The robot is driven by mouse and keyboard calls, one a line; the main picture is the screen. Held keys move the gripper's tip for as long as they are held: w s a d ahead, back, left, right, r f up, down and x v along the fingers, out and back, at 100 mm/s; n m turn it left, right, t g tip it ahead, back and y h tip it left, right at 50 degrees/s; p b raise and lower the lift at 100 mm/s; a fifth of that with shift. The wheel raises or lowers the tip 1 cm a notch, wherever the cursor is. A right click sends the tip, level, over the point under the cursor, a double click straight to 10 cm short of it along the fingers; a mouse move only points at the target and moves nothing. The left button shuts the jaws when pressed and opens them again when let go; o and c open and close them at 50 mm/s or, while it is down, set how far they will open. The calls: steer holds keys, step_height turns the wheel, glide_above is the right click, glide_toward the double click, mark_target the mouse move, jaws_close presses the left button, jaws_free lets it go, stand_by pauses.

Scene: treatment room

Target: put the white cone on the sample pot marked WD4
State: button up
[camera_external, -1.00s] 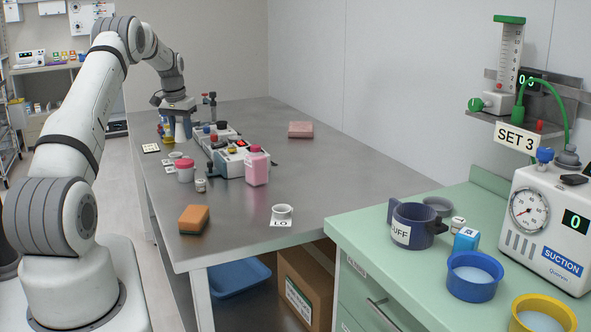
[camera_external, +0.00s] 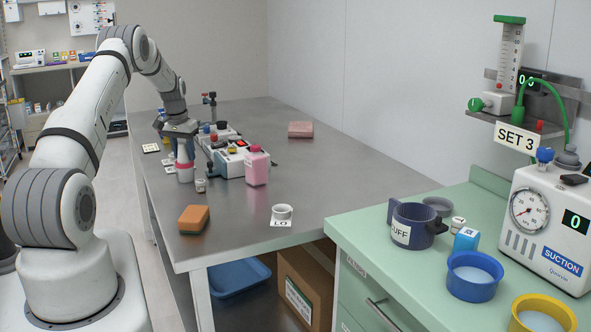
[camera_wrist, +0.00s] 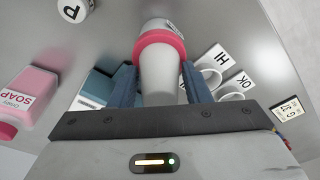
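The white cone (camera_external: 184,151) is in my gripper (camera_external: 181,137), directly over a white pot with a pink lid (camera_external: 185,167) on the steel table. The cone's lower end meets the lid in the outside view; I cannot tell whether it bears on it. In the wrist view the cone (camera_wrist: 160,82) stands between my blue fingers (camera_wrist: 160,85), which close on its sides. The pink lid (camera_wrist: 174,45) shows around and beyond it. A label on the pot is partly seen, and its marking is unreadable, so I cannot confirm WD4.
A pink soap bottle (camera_external: 256,168) and a device with coloured knobs (camera_external: 231,158) stand to the right. A small white pot (camera_external: 201,186) is close by. Cards marked HI (camera_wrist: 216,60) and OK (camera_wrist: 238,86) lie beside the pot. An orange sponge (camera_external: 194,219) lies nearer the front.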

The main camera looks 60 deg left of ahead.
mark_target(180, 148)
steer(key=o, duration=0.3)
step_height(180, 148, up, 12)
steer(key=s+d+b, duration=0.1)
steer(key=b, duration=0.1)
steer(key=shift+s+r, duration=0.15)
steer(key=shift+d, duration=0.2)
